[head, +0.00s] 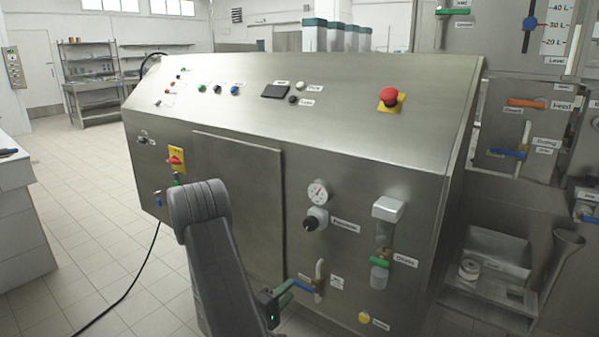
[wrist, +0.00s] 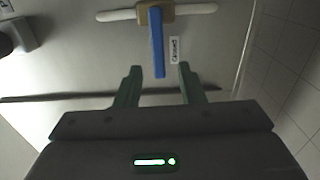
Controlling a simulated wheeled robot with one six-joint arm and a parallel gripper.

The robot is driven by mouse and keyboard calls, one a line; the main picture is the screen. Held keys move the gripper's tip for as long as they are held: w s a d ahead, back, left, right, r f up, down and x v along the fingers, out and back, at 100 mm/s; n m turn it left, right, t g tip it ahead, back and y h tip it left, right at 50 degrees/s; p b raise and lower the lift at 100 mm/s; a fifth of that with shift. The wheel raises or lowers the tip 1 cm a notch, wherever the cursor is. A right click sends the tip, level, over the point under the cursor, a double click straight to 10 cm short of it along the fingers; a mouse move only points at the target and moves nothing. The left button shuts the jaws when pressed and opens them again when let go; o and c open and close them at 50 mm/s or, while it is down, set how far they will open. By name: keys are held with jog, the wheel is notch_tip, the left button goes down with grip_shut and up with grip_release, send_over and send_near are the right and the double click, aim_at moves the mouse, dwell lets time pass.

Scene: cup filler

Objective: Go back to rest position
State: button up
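My gripper (head: 287,290) is low on the front of a steel machine (head: 240,190), beside a valve with a blue handle (head: 303,286). In the wrist view my gripper (wrist: 159,67) is open, its two green fingers apart and nothing held. The blue handle (wrist: 157,42) extends from its brass-coloured valve body (wrist: 154,13) on a white pipe, and its free end appears between the fingertips without visible contact. A label reading "Closed" (wrist: 174,50) is beside the handle. The exact depth between fingers and handle cannot be told.
A red emergency button (head: 389,97) is on the sloped top. A black cable (head: 128,283) lies on the floor; open floor is at left.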

aim_at(297, 281)
jog(key=x, duration=0.5)
jog(key=shift+w+b, duration=0.1)
jog(key=shift+b, duration=0.2)
jog(key=p+v, duration=0.2)
jog(key=v, duration=1.2)
jog(key=b+x, duration=0.2)
jog(key=x, duration=1.1)
jog(key=shift+w+d, duration=0.25)
jog(key=shift+d, duration=0.05)
jog(key=shift+w+f+m+b, duration=0.1)
jog(key=shift+w+m+b, duration=0.15)
jog(key=shift+b, duration=0.3)
jog(key=shift+s+r+m+b, duration=0.15)
jog(key=shift+r+m+b, duration=0.2)
jog(key=shift+m+b, duration=0.3)
jog(key=shift+r+m+b, duration=0.25)
jog(key=shift+m+b, duration=0.05)
jog(key=shift+b, duration=0.05)
jog(key=shift+r, duration=0.15)
